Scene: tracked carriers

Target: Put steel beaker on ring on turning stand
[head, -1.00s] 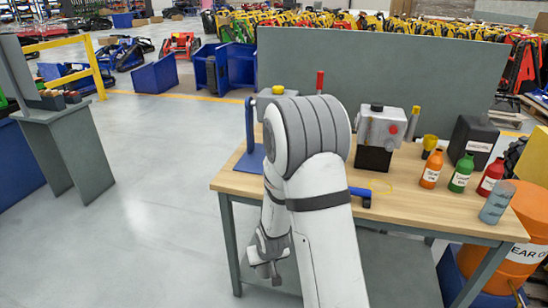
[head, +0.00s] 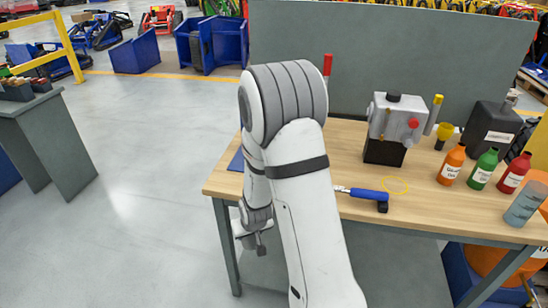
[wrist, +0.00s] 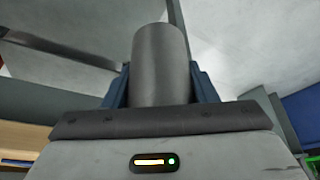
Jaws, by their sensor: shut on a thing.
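A plain grey metal cylinder, the steel beaker (wrist: 160,65), stands between the blue fingers of my gripper (wrist: 160,92) in the wrist view. The gripper is shut on it. In the head view my gripper (head: 252,238) hangs at the left of the workbench, lower than its top; the beaker cannot be made out there. A thin yellow ring (head: 395,186) shows flat on the bench top. Whether it belongs to a turning stand I cannot tell, and no stand is clearly visible.
A grey panel (head: 390,60) stands behind.

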